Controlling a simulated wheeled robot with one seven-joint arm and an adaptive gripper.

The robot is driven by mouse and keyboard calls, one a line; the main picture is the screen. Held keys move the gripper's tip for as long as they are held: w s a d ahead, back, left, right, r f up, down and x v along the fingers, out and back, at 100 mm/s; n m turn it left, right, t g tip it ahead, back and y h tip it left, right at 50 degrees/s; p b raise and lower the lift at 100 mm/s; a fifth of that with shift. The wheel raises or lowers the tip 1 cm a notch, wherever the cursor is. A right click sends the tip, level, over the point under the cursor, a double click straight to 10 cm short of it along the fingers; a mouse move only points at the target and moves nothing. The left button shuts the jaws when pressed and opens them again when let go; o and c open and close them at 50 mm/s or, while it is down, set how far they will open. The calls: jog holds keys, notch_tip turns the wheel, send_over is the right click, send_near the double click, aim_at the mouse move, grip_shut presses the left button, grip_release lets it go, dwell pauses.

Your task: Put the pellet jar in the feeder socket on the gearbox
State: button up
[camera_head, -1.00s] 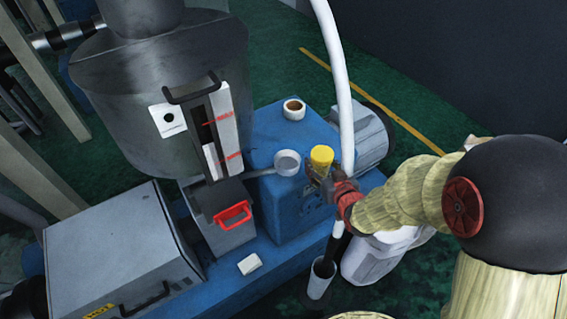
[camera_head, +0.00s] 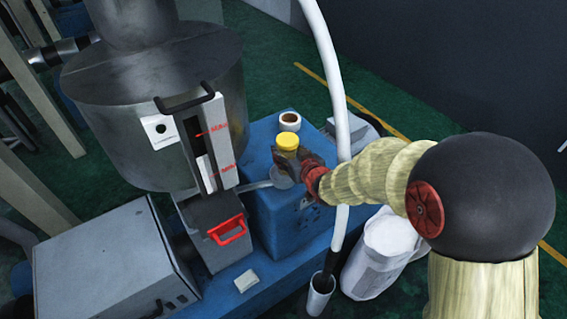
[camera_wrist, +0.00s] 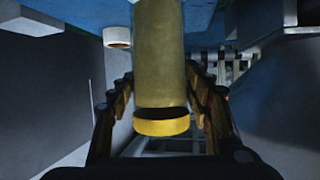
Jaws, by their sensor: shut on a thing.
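The pellet jar (camera_head: 287,152) has a yellow lid (camera_head: 287,140) and stands roughly upright in the head view. My gripper (camera_head: 296,164) is shut around its side, coming from the right. In the wrist view the jar (camera_wrist: 160,60) is between the fingers (camera_wrist: 160,88), with its lid towards the bottom of the picture. The blue gearbox (camera_head: 285,218) is below it. The feeder socket is largely hidden by the jar and fingers; a grey piece beside it (camera_head: 256,185) shows to the left. I cannot tell whether the jar is in the socket or just above it.
A white roll (camera_head: 290,122) stands on the gearbox behind the jar. A white hose (camera_head: 337,95) rises just right of the gripper. The steel hopper (camera_head: 150,110) and red-handled drawer (camera_head: 227,230) are left. A white sack (camera_head: 383,255) stands at right.

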jog(key=shift+w+a+f+b, duration=0.15)
jog(key=shift+w+a+f, duration=0.2)
jog(key=shift+w+f, duration=0.2)
jog(key=shift+w+a+f+b, duration=0.15)
jog(key=shift+w+a+f, duration=0.15)
jog(key=shift+w+f, duration=0.25)
notch_tip(320, 180, down, 4)
jog(key=shift+r+b, duration=0.25)
jog(key=shift+b, duration=0.2)
jog(key=o, duration=1)
jog(key=shift+f, duration=0.2)
jog(key=shift+c, duration=0.2)
jog(key=o, duration=0.5)
jog(key=shift+r, duration=0.15)
